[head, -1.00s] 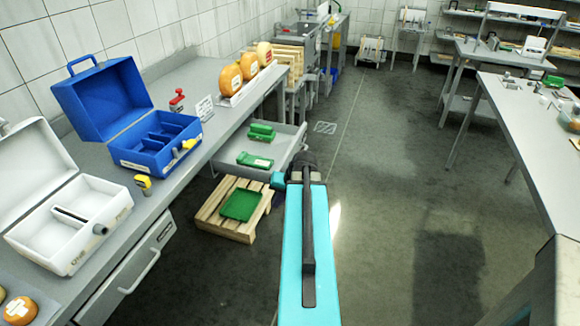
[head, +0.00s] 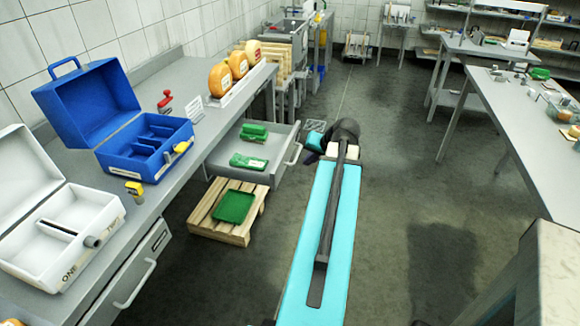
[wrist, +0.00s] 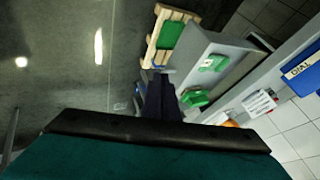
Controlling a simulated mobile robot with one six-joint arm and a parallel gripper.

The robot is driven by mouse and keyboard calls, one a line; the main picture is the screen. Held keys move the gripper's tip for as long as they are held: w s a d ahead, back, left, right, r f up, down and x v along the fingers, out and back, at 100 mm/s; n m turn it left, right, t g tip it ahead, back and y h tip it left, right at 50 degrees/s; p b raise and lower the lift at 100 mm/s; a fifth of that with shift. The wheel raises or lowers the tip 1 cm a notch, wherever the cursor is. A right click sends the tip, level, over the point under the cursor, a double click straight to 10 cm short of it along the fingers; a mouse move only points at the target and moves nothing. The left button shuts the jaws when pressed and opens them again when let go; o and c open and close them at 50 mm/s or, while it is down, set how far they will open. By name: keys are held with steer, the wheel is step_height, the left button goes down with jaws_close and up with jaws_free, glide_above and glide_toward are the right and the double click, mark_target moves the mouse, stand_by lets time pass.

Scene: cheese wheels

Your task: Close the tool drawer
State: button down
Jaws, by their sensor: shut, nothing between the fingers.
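The grey drawer (head: 279,162) under the left workbench stands pulled out, its handle (head: 293,154) facing right. Two green things (head: 250,161) lie in it. The drawer (wrist: 219,79) also shows tilted in the wrist view, with the green things inside. My gripper (head: 310,159) is mostly hidden behind my own arm in the head view; its dark tip is just right of the handle. In the wrist view my dark, shut gripper fingers (wrist: 160,98) are near the drawer. I cannot tell whether they touch it.
A wooden pallet with a green tray (head: 235,207) lies on the floor beside the drawer. The workbench carries a blue toolbox (head: 120,120), a white case (head: 50,235) and cheese wheels (head: 238,66). A second drawer (head: 140,265) is shut. The floor to the right is clear.

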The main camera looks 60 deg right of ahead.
steer(key=shift+w+f, duration=0.1)
steer(key=shift+f, duration=0.05)
steer(key=p, duration=0.2)
glide_toward(283, 170)
step_height(283, 170, down, 4)
steer(key=s+d, duration=0.2)
steer(key=shift+w+a+p, duration=0.2)
steer(key=shift+w+p, duration=0.1)
steer(key=shift+w, duration=0.85)
steer(key=shift+w+a+p, duration=0.25)
steer(key=shift+w, duration=0.9)
